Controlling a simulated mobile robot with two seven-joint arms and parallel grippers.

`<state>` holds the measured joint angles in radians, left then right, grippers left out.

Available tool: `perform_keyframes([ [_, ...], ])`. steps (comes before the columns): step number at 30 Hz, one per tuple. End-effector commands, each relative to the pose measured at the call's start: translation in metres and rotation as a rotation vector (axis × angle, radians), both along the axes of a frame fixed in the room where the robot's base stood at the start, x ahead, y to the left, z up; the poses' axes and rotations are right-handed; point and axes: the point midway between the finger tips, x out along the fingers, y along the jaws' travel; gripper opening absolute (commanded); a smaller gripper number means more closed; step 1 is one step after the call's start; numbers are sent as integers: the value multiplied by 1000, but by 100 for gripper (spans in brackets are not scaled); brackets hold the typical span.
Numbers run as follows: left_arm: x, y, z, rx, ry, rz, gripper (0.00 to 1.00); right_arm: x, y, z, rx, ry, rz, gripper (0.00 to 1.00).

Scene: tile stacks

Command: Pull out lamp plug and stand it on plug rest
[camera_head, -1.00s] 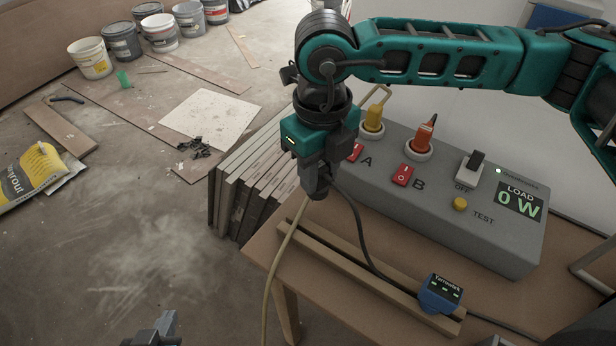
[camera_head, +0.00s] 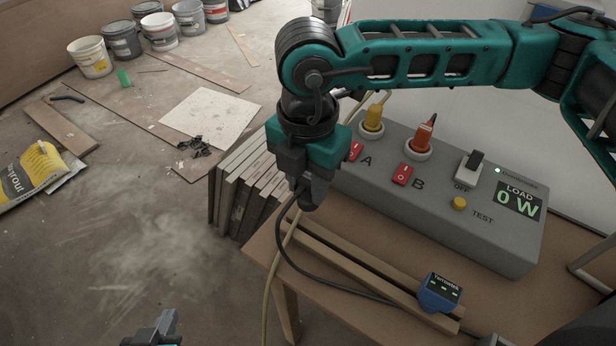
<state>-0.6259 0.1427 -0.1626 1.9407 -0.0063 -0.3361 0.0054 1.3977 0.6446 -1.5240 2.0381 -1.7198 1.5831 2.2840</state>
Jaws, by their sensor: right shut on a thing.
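A yellow plug (camera_head: 374,112) stands in socket A of the grey power box (camera_head: 440,205), and an orange plug (camera_head: 422,137) stands in socket B. My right gripper (camera_head: 308,200) is shut, pointing down in front of the box's left end, above the two wooden rails (camera_head: 345,262). A dark cable (camera_head: 281,240) leaves its tip and loops down towards a blue block (camera_head: 439,293) at the rails' right end. The thing in the jaws is mostly hidden. My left gripper (camera_head: 158,330) is partly cut off at the bottom edge; its jaws are unclear. I cannot tell which plug is the lamp's.
A pale yellow cord (camera_head: 268,290) runs past the rails and off the table's left edge. Red switches (camera_head: 402,174) and a load display (camera_head: 518,200) reading 0 W are on the box. Boards (camera_head: 240,190) lean beside the table (camera_head: 300,300). The table front is partly clear.

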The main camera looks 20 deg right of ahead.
Motion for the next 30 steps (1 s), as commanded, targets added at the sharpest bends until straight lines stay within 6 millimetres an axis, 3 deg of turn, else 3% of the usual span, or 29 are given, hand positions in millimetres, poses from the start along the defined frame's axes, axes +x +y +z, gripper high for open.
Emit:
perform_keyframes([
  [11,-1,0,-6,0,2,0,0,0,0,-9,1,-1,-15,0],
  [30,-1,0,-23,0,2,-1,0,0,0,-48,-1,-1,-14,0],
])
